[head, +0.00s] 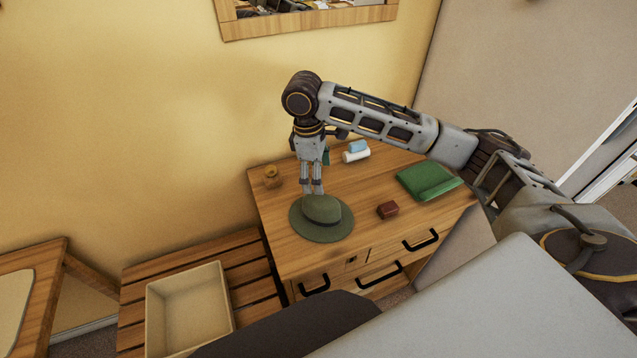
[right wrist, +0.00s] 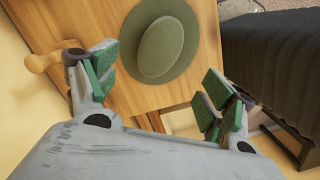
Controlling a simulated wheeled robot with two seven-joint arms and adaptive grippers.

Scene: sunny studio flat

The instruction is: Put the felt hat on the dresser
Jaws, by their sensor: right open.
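The green felt hat (head: 321,218) rests brim-down on top of the wooden dresser (head: 300,255), near its front left corner. It also shows in the right wrist view (right wrist: 160,48), lying flat on the wood. My right gripper (head: 313,190) points down just behind the hat in the head view. In the right wrist view my right gripper (right wrist: 160,85) has its green-padded fingers spread wide, with nothing held between them. The hat appears beyond the fingertips and apart from them. My left gripper is not in view.
On the dresser are a small jar (head: 272,176), a white and blue item (head: 356,151), a brown box (head: 388,210) and a green folded item (head: 428,181). A slatted bench with a cream tray (head: 190,308) stands at left. A dark-covered bed (right wrist: 280,55) shows in the right wrist view.

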